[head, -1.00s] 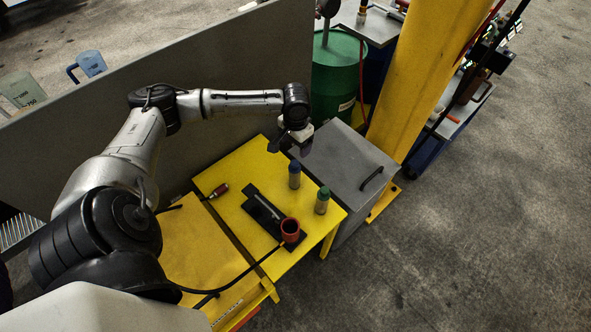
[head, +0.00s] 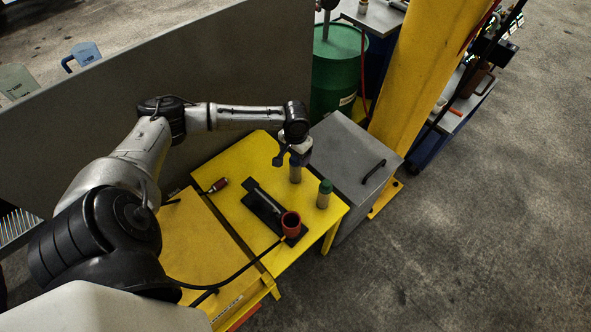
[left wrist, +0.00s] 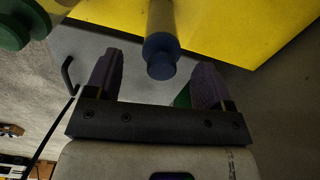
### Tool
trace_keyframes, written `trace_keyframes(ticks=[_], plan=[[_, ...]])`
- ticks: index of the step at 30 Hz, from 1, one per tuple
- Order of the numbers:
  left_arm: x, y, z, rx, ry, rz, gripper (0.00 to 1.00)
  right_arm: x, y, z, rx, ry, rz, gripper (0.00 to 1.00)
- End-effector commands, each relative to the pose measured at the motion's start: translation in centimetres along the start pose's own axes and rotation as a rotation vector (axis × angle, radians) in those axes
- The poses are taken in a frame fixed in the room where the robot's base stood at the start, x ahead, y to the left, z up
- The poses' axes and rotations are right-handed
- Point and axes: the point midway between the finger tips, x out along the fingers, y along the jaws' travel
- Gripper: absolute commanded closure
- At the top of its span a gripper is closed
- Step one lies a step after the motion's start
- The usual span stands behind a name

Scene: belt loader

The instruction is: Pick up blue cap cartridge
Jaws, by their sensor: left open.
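The blue cap cartridge (head: 295,174) stands upright on the yellow table (head: 232,207), its cap partly hidden by my left gripper in the head view. My left gripper (head: 290,160) is at the height of its cap. In the left wrist view the cartridge's blue cap (left wrist: 160,55) shows between the two open fingers of my left gripper (left wrist: 158,80), with a gap on each side. My right gripper is in neither view.
A green cap cartridge (head: 324,194) stands close by at the right. A red cup (head: 290,223) on a black holder (head: 264,207) and a red-handled tool (head: 217,185) are also on the table. A grey box (head: 350,160) adjoins it.

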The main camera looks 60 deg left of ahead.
Motion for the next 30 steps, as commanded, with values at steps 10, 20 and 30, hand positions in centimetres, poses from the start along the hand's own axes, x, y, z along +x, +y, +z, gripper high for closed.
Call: trace_keyframes(ticks=[10, 20, 30], plan=[[4.4, -0.3, -0.1, 0.000, -0.001, -0.002, 0.25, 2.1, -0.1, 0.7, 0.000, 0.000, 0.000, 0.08], [4.9, -0.2, -0.1, 0.001, 0.000, -0.002, 0.27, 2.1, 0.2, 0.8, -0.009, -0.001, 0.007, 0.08], [4.8, -0.2, -0.1, 0.001, 0.000, -0.002, 0.59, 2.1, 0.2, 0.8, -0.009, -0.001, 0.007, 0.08]])
